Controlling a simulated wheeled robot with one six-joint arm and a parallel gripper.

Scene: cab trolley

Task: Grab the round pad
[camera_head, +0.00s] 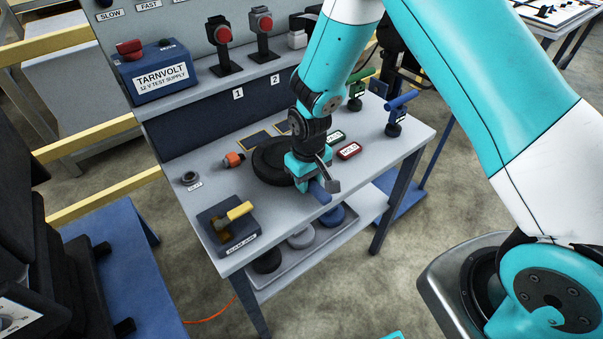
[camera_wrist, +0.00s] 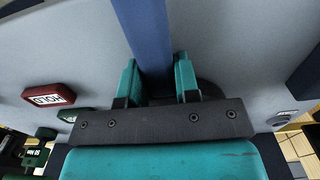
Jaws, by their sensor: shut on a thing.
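My gripper (camera_head: 308,176) is low over the front of the grey bench, beside a large black round disc (camera_head: 266,163). In the wrist view its two teal fingers (camera_wrist: 158,84) are shut on a blue bar (camera_wrist: 150,45), which runs away from between them. A blue end (camera_head: 319,193) of it shows below the gripper in the head view. On the lower shelf tray are round pads: a black one (camera_head: 267,262), a grey one (camera_head: 301,238) and a blue one (camera_head: 330,215), partly hidden by the bench top. Which pad is meant is unclear.
A clamp with a yellow handle (camera_head: 238,210) stands at the bench's front left. An orange-tipped part (camera_head: 234,159) lies behind it. A red HOLD block (camera_head: 348,151) and green- and blue-handled levers (camera_head: 401,100) are to the right. A blue TARNVOLT box (camera_head: 155,72) is at the back.

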